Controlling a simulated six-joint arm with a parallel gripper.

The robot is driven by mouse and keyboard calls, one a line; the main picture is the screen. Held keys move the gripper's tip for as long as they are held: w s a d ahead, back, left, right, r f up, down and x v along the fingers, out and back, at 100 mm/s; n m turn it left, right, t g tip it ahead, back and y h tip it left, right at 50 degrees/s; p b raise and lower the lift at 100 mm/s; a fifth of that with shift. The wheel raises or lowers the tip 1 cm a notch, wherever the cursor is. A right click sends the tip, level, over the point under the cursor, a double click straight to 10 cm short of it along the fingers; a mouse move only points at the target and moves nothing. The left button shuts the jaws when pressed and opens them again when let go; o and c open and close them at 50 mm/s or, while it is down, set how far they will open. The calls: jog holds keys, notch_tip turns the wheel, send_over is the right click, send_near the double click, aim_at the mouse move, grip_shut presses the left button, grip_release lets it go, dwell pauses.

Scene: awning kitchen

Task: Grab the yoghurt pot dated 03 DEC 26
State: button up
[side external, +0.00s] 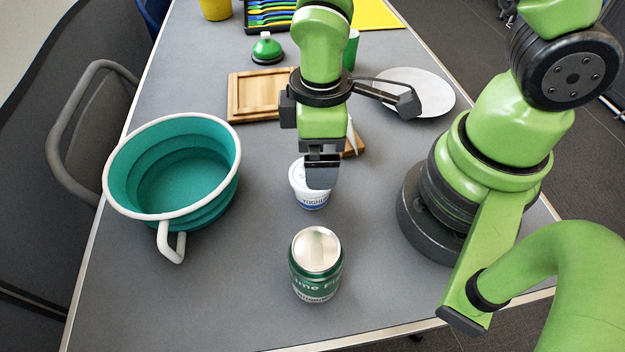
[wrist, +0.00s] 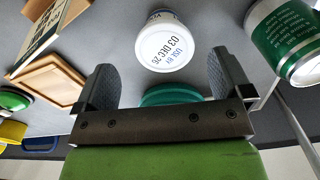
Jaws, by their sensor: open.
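The white yoghurt pot (side external: 313,204) stands upright on the grey table in the side view, partly hidden by my gripper (side external: 322,178). In the wrist view, the white lid of the pot (wrist: 164,47) faces the camera and reads USE BY 03 DEC 26. My gripper (wrist: 160,68) is open, with one dark finger to each side of the pot in the wrist view and nothing held. In the side view, its fingers are right at the top of the pot. I cannot tell whether they touch it.
A green tin (side external: 316,268) stands in front of the pot. A teal colander (side external: 224,160) with white rim and handles is at left. Behind are a wooden tray (side external: 236,102), a white plate (side external: 432,92) and a green bell-shaped item (side external: 266,50). Table between colander and tin is clear.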

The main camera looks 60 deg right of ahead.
jog(key=shift+w+a+f, duration=0.1)
jog(key=shift+a+f, duration=0.05)
jog(key=shift+f, duration=0.85)
jog(key=shift+w+a+f, duration=0.1)
jog(key=shift+a+f, duration=0.05)
jog(key=shift+f, duration=0.8)
jog(key=shift+w+a+f, duration=0.1)
jog(key=shift+a+f, duration=0.05)
jog(key=shift+f, duration=0.85)
jog(key=shift+c, duration=0.2)
jog(key=c, duration=0.9)
jog(key=shift+o, duration=0.2)
jog(key=shift+r, duration=0.1)
